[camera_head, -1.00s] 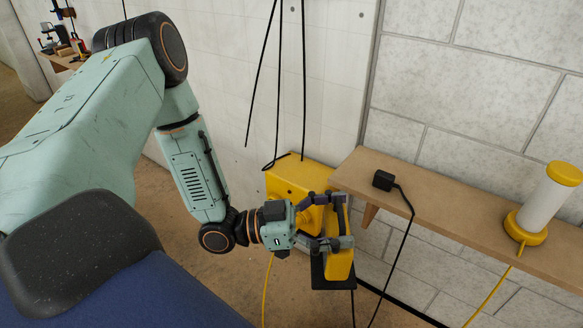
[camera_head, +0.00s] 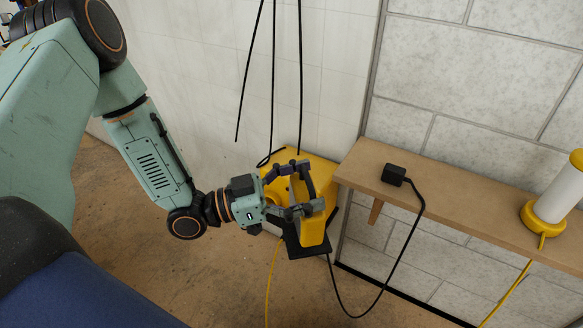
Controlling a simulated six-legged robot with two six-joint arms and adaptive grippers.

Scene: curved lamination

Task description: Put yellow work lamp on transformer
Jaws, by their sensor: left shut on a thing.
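My left gripper (camera_head: 304,188) is shut on a yellow work lamp (camera_head: 312,230), a yellow block with a flat black base. Its fingers hide part of the lamp. The yellow box that looks like the transformer (camera_head: 322,171) stands low against the wall, behind the gripper and lamp and partly hidden by them. The lamp overlaps the box's front in the picture; I cannot tell whether they touch. My right gripper is not in view.
A wooden shelf (camera_head: 450,208) on the right holds a small black box (camera_head: 394,174) with a looping black cable (camera_head: 402,250) and a white cylinder with yellow ends (camera_head: 558,193). Black cables hang above the yellow box. A yellow cable hangs below it.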

